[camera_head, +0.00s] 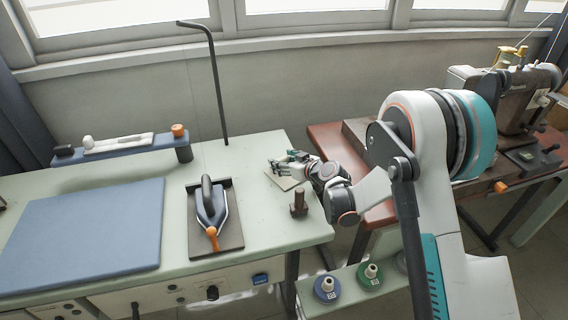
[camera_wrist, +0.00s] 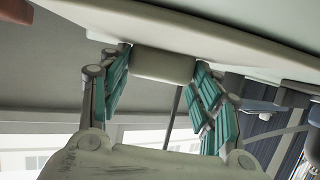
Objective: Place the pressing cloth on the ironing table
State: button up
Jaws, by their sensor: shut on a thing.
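The pressing cloth appears as a small beige piece (camera_head: 284,181) at the back right of the pale green ironing table (camera_head: 175,225). My gripper (camera_head: 281,164) is low over the table there, with its teal fingers at the cloth. In the wrist view my gripper (camera_wrist: 162,58) has its fingers on either side of a cream block (camera_wrist: 163,66), which looks like the folded cloth. I cannot tell whether the cloth touches the tabletop or hangs just above it. Part of it is hidden by my fingers.
A blue pad (camera_head: 85,235) covers the table's left part. An iron (camera_head: 211,205) stands on a dark plate right of it. A brown peg (camera_head: 298,204) stands close to my gripper. A bent black rod (camera_head: 217,85) rises behind. A sewing machine (camera_head: 510,95) is at far right.

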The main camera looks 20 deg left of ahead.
jog(key=o, duration=1.1)
jog(key=shift+c, duration=0.2)
jog(key=shift+r, duration=0.1)
jog(key=p+v, duration=0.4)
jog(key=v, duration=0.8)
jog(key=shift+s, duration=0.1)
